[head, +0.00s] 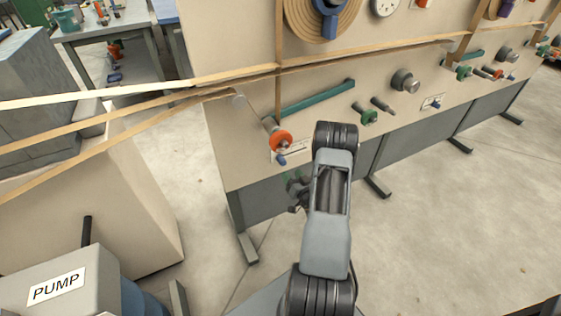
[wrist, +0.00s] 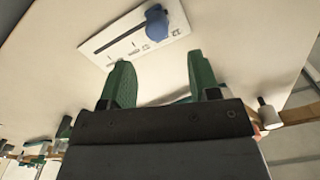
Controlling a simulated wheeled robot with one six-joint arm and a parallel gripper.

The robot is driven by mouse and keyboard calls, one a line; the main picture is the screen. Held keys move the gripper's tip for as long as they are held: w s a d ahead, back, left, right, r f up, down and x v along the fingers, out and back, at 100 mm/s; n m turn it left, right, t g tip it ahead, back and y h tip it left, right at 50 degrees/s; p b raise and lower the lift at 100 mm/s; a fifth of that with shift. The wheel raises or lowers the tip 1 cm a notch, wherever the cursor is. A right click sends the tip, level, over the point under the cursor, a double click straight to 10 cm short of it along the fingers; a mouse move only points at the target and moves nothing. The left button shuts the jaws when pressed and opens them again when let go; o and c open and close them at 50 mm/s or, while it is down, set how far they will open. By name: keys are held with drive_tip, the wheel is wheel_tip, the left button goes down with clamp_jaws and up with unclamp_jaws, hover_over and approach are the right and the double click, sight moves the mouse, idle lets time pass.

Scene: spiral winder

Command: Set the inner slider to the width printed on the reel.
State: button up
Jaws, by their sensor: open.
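A blue slider knob (wrist: 157,24) sits near the right end of the dark slot in a white scale plate (wrist: 134,38) in the wrist view. The plate's printed figures are too small to read surely. In the head view the knob (head: 281,160) is below an orange wheel, on the near winder panel. My gripper (wrist: 158,70) is open and empty, its green fingers apart, short of the knob and not touching it. In the head view my gripper (head: 295,180) is just below the plate, partly hidden by my arm. A brown reel (head: 296,22) with a blue hub shows at the top; no width is readable.
An orange wheel (head: 281,140) and a long green bar (head: 318,98) stick out from the panel near the plate. Tan strips (head: 230,75) run across above. A second scale plate (head: 433,103) is further right. A PUMP box (head: 58,286) stands at lower left. Floor at right is clear.

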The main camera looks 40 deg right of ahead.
sight(284, 163)
drive_tip(key=w, duration=0.3)
drive_tip(key=w+d+b, duration=0.1)
drive_tip(key=w, duration=0.5)
drive_tip(key=shift+w+d, duration=0.1)
drive_tip(key=shift+d, duration=0.2)
clamp_jaws()
